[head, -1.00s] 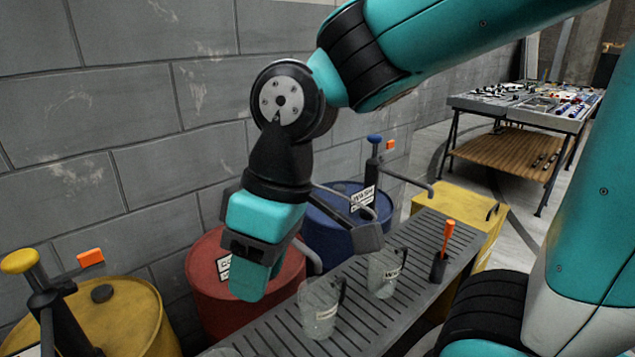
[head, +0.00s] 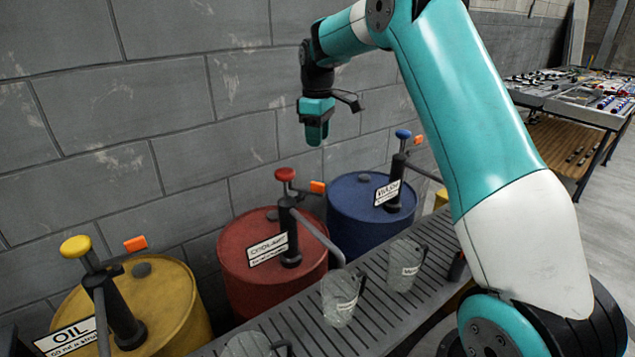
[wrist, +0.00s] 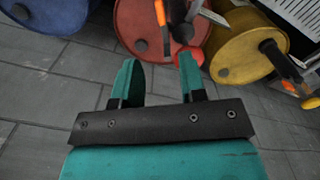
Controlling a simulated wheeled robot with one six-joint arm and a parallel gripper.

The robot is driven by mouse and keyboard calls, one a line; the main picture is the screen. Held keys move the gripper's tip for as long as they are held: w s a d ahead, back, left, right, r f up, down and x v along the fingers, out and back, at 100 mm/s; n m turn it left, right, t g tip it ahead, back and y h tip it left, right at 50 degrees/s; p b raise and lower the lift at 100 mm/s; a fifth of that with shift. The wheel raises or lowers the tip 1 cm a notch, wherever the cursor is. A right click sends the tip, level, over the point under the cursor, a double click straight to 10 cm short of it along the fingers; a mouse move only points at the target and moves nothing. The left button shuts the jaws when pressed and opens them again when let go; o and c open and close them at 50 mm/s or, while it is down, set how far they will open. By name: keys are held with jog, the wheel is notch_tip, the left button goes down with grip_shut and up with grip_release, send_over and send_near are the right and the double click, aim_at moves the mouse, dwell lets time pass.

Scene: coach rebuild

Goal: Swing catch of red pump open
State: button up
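The red drum (head: 250,242) with its pump (head: 288,225) stands in the middle of the head view, labelled COOLANT. The pump has a red knob (head: 285,174) on top and an orange catch (head: 318,187) sticking out to the right just below it. My gripper (head: 314,135) is in the air above and a little right of the pump, near the wall, touching nothing. In the wrist view my gripper (wrist: 157,78) has its two teal fingers apart with nothing between them. The red drum (wrist: 140,30) and its orange catch (wrist: 160,14) show beyond the fingers.
A yellow OIL drum (head: 175,300) with its pump stands left, a blue drum (head: 350,210) with its pump right. A slatted grey bench (head: 375,310) in front holds clear jugs (head: 340,300). The block wall (head: 180,130) rises close behind the drums.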

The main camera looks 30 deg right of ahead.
aim_at(317, 183)
notch_tip(317, 183, down, 14)
jog(key=shift+r+p, duration=0.1)
jog(key=shift+p, duration=0.95)
jog(key=shift+c, duration=0.4)
grip_shut()
